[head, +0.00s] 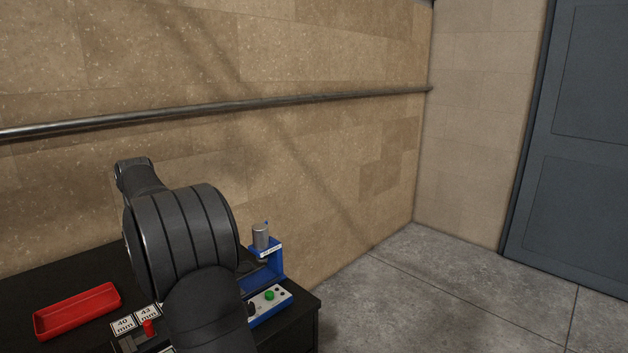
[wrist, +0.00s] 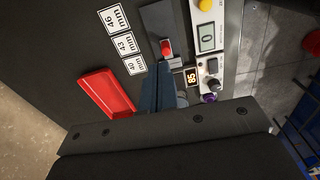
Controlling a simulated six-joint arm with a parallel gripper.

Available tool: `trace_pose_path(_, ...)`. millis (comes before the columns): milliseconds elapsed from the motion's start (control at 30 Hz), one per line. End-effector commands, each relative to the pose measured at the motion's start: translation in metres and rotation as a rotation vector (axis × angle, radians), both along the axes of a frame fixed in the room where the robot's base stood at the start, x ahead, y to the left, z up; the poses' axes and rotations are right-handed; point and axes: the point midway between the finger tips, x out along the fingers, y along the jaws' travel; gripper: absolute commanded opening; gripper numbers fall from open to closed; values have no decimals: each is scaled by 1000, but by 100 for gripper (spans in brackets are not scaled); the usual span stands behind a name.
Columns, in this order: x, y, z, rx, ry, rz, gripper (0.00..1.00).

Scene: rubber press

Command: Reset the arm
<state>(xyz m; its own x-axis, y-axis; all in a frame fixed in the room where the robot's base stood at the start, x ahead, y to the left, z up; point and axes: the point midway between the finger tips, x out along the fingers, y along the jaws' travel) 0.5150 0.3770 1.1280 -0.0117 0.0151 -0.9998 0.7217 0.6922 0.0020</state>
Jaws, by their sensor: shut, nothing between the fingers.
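My arm rises dark in the middle of the head view and hides part of the bench; my gripper is hidden there. In the wrist view my gripper (wrist: 158,72) shows as blue-grey fingers, shut and empty, in front of the dark bench. A blue press (head: 272,262) with a grey cylinder on top stands at the bench's back right. Its control box (head: 268,301) has a green button. A small red knob (head: 150,328) is near the bench's front, and a red knob also shows in the wrist view (wrist: 167,47).
An empty-looking red tray (head: 77,311) lies on the dark bench's left, with white 40 mm and 43 mm labels (head: 135,321) to its right. The wrist view also shows a display reading 0 (wrist: 207,38) and another reading 85 (wrist: 191,77). The floor right of the bench is open.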

Motion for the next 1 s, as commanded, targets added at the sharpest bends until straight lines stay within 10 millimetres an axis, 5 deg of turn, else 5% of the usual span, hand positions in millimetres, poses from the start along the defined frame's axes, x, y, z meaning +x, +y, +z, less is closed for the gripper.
trace_pose_path(600,11,-48,-43,263,186,-680,0)
trace_pose_path(1000,13,-56,-49,307,227,-811,0)
